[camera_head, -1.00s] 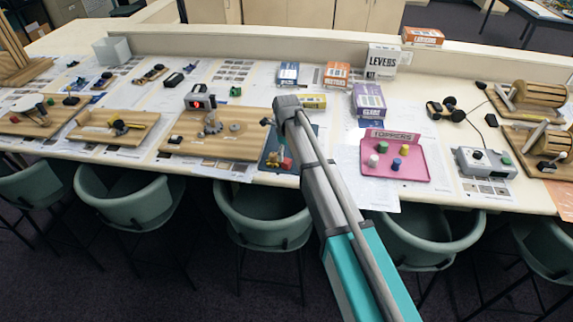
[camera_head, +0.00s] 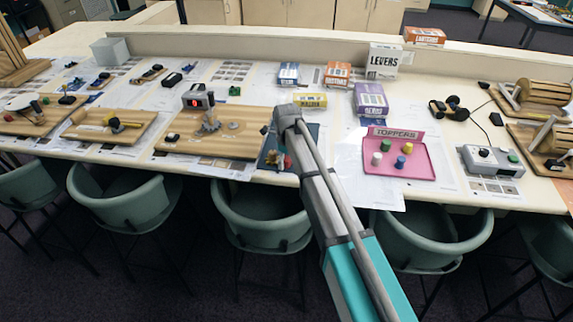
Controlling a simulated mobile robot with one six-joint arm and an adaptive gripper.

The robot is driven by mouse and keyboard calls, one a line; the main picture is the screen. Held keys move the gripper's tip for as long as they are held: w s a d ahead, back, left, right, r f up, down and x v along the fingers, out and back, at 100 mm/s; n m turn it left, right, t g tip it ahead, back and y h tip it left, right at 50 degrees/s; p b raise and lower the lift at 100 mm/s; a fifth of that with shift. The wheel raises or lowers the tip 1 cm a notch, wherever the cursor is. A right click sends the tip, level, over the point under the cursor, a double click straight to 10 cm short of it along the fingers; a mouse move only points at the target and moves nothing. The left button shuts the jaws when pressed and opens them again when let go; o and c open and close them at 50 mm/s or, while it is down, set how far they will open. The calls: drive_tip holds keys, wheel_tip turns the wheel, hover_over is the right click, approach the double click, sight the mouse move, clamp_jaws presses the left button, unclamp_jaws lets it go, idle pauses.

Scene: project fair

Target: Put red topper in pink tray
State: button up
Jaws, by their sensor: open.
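The pink tray (camera_head: 420,172), labelled TOPPERS, lies on the right part of the table. White, green, blue and yellow toppers stand in it; I see no red one there. A small red piece (camera_head: 286,161), perhaps the red topper, shows on a dark blue mat (camera_head: 313,131) beside my arm, partly hidden. My gripper (camera_head: 266,130) is open, with only a small dark part showing at the left of my wrist, above and behind the red piece. My arm hides the rest of it, and the space between its fingers cannot be seen.
A wooden board with a device (camera_head: 240,142) lies left of the mat. Small boxes, including a purple one (camera_head: 371,101) and the LEVERS box (camera_head: 382,62), stand behind. A grey control box (camera_head: 490,161) is right of the tray. Green chairs (camera_head: 262,222) line the front edge.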

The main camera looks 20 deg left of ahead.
idle(0.5)
drive_tip(key=c, duration=1.1)
drive_tip(key=shift+o, duration=0.2)
drive_tip(key=shift+r, duration=0.15)
drive_tip(key=shift+r+p, duration=0.95)
drive_tip(key=shift+p, duration=0.2)
drive_tip(key=s+d+r+p, duration=0.8)
drive_tip(key=s+r+p, duration=0.2)
drive_tip(key=s, duration=0.1)
drive_tip(key=shift+s+r+p, duration=0.35)
drive_tip(key=shift+r+p, duration=0.05)
